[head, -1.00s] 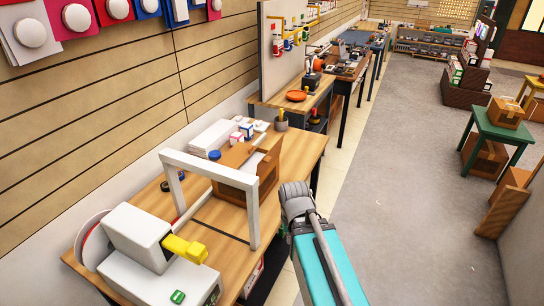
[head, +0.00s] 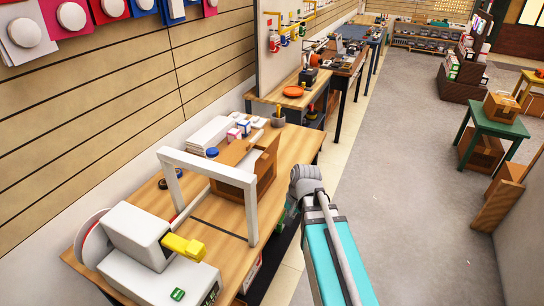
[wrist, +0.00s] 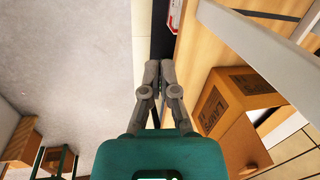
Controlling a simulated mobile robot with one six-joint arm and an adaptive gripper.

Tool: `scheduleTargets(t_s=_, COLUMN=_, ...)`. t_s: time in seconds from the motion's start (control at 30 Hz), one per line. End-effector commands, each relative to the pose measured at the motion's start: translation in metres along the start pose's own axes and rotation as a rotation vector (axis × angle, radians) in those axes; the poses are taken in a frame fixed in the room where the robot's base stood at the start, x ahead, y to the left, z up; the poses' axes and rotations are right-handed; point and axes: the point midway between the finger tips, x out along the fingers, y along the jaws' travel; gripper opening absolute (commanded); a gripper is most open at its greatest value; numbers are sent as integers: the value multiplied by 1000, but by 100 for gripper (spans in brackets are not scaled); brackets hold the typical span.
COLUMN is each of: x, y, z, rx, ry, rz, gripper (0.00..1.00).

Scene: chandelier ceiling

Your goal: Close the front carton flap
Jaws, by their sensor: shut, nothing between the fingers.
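In the head view my arm hides most of the gripper.
The white frame (head: 250,215) arches over the bench (head: 290,150) in front of the carton. A white machine with a yellow part (head: 183,246) stands at the near left. White boxes (head: 212,133) and a pen cup (head: 278,119) sit behind the carton. Open floor (head: 400,170) lies to the right.

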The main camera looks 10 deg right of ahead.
Motion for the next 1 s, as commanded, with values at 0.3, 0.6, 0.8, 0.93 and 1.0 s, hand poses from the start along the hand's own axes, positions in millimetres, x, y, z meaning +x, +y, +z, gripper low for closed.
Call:
scheduleTargets(t_s=0.3, x=-37, y=-22, z=-71, rx=614, ry=-74, rz=-270, gripper=0)
scheduleTargets(t_s=0.6, x=-82, y=-27, z=-139, rx=1182, ry=-254, rz=-507, gripper=0)
scheduleTargets(t_s=0.8, x=-109, y=-23, z=-174, rx=1463, ry=-395, rz=-617, gripper=0)
scheduleTargets(t_s=0.93, x=-119, y=-21, z=-186, rx=1565, ry=-457, rz=-654, gripper=0)
scheduleTargets(t_s=1.0, x=-122, y=-20, z=-189, rx=1595, ry=-475, rz=-665, gripper=0)
